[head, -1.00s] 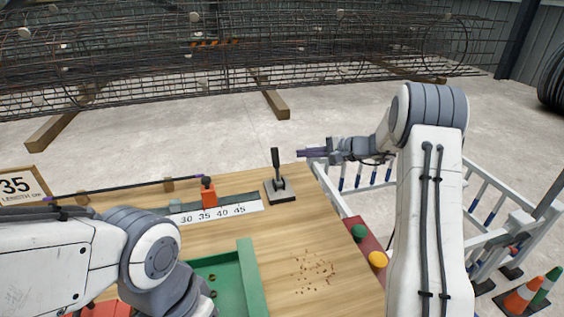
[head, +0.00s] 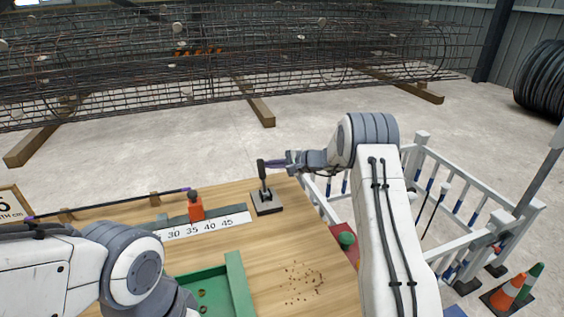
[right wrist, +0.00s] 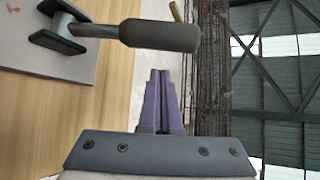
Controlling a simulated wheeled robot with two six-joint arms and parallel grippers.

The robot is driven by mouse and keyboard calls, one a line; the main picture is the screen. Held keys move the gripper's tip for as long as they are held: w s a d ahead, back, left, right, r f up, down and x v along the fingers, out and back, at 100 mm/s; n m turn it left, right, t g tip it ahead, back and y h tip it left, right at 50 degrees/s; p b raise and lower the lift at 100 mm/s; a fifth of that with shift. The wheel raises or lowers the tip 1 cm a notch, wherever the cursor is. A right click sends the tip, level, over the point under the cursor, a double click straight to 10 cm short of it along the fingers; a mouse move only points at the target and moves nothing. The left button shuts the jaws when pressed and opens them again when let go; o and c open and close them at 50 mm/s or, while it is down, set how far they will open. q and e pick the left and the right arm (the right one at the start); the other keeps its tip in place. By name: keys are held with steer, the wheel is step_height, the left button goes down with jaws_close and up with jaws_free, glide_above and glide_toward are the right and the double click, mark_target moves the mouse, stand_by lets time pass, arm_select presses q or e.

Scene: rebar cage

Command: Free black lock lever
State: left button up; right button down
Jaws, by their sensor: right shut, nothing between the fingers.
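The black lock lever (head: 262,173) stands nearly upright on its grey base plate (head: 267,203) near the far right part of the wooden table. In the right wrist view its black grip (right wrist: 165,35) and metal shaft lie across the upper part of the picture. My right gripper (head: 270,163) is shut and empty, with its purple fingertips (right wrist: 158,75) close to the lever's grip. A small gap shows between tips and grip in the wrist view; contact cannot be told from the head view. My left arm comes in at lower left, and its gripper is out of view.
A red stop block (head: 195,207) sits by the number scale (head: 205,226). A rod (head: 110,203) lies along the far edge. A green tray (head: 238,285) and brown crumbs (head: 304,280) are nearer. A green button (head: 347,240) is at right. White railing (head: 465,185) stands beyond the table.

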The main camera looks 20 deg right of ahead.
mark_target(263, 177)
steer(key=shift+s+a+r, duration=0.15)
steer(key=shift+a+r, duration=0.05)
steer(key=shift+a, duration=0.1)
steer(key=shift+s+a+r+p, duration=0.15)
steer(key=shift+s+r+p, duration=0.2)
steer(key=shift+s, duration=0.35)
steer(key=shift+s+a+r+p, duration=0.2)
steer(key=shift+s+r, duration=0.1)
steer(key=shift+s, duration=0.4)
steer(key=shift+d, duration=0.1)
